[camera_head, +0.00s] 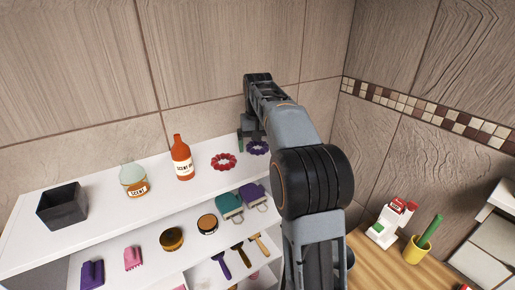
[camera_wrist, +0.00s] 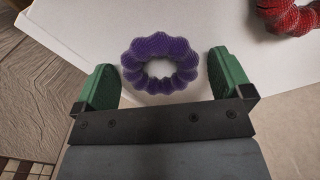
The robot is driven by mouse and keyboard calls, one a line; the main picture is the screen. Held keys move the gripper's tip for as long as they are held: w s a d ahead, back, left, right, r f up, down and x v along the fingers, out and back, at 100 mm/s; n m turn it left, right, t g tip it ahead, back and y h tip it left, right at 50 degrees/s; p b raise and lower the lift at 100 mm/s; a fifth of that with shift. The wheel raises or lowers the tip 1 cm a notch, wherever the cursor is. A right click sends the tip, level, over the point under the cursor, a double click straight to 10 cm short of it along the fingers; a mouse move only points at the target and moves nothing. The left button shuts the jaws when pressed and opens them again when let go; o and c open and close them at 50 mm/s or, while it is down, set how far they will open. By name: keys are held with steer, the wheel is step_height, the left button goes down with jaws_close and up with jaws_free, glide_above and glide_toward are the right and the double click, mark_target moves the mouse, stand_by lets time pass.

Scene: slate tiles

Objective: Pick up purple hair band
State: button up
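The purple hair band (camera_head: 258,148) lies flat on the white top shelf near its right end. In the wrist view the purple hair band (camera_wrist: 160,63) is a scalloped ring lying between the green fingertips of my gripper (camera_wrist: 164,76). The fingers are spread, one on each side of the band, with small gaps beside it. In the head view my gripper (camera_head: 252,138) is at the back of the shelf by the band, partly hidden by my arm. I cannot tell the exact height of the fingertips above the shelf.
A red hair band (camera_head: 223,161) lies just left of the purple one. An orange-red scent bottle (camera_head: 181,160), a clear-topped scent bottle (camera_head: 133,181) and a dark box (camera_head: 62,207) stand farther left. The tiled wall (camera_head: 210,60) is close behind. Lower shelves hold brushes and clips.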

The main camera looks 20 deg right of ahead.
steer(key=c, duration=0.8)
steer(key=shift+r, duration=0.1)
